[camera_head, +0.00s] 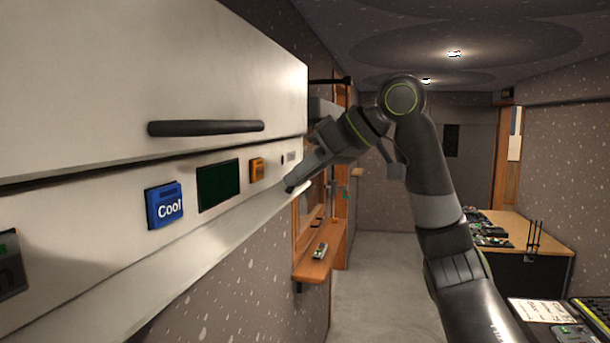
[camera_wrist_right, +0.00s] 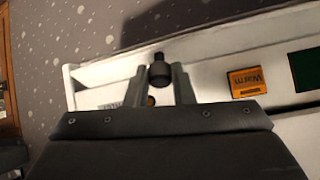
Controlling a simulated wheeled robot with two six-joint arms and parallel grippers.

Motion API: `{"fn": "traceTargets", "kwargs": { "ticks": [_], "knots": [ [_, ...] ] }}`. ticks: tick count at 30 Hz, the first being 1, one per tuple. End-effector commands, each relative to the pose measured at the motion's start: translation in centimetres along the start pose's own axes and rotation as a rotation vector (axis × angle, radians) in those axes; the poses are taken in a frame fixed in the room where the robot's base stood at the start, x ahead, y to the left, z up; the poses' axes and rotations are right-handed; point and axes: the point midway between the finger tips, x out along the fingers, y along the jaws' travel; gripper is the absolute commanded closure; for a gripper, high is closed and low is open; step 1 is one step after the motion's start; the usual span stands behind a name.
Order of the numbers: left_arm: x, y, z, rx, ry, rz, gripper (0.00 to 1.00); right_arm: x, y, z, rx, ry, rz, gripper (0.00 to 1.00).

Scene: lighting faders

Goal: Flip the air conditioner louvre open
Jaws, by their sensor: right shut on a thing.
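The white air conditioner (camera_head: 80,90) fills the left of the head view, seen at a steep angle. A pale louvre flap (camera_head: 230,225) runs along its lower edge; how far it is open is hard to tell. My right gripper (camera_head: 292,184) is at the far end of the unit, by this lower edge. In the right wrist view my right gripper (camera_wrist_right: 160,85) is shut on a dark knob (camera_wrist_right: 159,70) in front of the white housing. Whether the knob is joined to the louvre is not clear. My left gripper is out of view.
A dark bar handle (camera_head: 205,128) is on the upper panel. Below sit a blue Cool button (camera_head: 164,205), a dark green display (camera_head: 218,185) and an orange button (camera_head: 257,170), marked Warm in the wrist view. A wooden shelf (camera_head: 318,262) juts out beyond.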

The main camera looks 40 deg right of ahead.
Motion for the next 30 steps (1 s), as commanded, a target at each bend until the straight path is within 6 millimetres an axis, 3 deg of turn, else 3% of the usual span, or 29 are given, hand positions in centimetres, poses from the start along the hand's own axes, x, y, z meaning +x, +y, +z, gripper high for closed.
{"fn": "traceTargets", "kwargs": {
  "ticks": [14,15,20,30],
  "knots": [
    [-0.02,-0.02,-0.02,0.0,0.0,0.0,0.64,-0.06,0.0,-0.12,-0.002,-0.01,0.004,1.0],
    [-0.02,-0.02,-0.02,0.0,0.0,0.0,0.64,-0.06,0.0,-0.12,-0.002,-0.01,0.004,0.77],
    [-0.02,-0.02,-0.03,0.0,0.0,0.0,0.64,-0.06,0.0,-0.11,-0.002,-0.01,0.004,0.56],
    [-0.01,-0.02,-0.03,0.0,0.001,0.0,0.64,-0.23,0.01,-0.2,-0.001,-0.01,0.004,0.56]
  ]
}}
